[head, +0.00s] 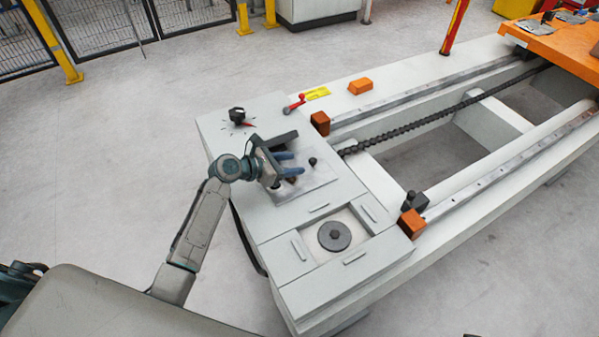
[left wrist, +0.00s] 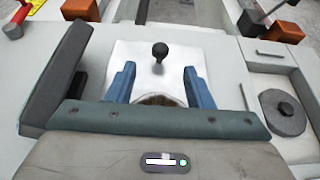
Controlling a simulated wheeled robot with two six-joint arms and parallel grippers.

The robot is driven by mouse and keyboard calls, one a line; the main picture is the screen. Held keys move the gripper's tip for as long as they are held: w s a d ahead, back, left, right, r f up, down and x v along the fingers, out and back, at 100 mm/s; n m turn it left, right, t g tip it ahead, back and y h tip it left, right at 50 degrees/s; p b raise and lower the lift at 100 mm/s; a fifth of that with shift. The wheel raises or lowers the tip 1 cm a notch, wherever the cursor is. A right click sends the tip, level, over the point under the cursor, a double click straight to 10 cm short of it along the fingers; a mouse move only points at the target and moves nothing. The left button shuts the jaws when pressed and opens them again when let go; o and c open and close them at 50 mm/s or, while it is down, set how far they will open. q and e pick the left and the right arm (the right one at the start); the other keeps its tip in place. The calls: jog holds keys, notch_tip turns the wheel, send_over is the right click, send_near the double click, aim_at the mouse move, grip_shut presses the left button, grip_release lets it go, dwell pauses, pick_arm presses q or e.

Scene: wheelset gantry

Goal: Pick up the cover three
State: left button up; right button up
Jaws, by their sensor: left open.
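No label tells which part is cover three. A pale metal plate (head: 318,177) with a small black knob (head: 312,161) lies on top of the grey machine end. In the left wrist view the plate (left wrist: 205,58) and its knob (left wrist: 159,50) show ahead of my fingers. My left gripper (head: 293,163) is open, its blue fingers apart and empty, over the plate. In the left wrist view the knob appears between and beyond the fingertips (left wrist: 158,68). The gripper hides part of the plate, including a dark opening or round part near the palm. My right gripper is not in view.
Grey panels with slim handles (head: 299,250) surround a recess with a dark round disc (head: 334,236). A black dial (head: 237,115) and red lever (head: 294,104) stand on the far side. Orange blocks (head: 412,223) sit at the rail ends. An orange carriage (head: 560,42) is far right.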

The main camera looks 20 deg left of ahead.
aim_at(309, 162)
pick_arm(q)
jog(key=b+x, duration=0.1)
jog(key=x, duration=0.6)
jog(key=shift+f, duration=0.15)
jog(key=shift+a, duration=0.1)
grip_shut()
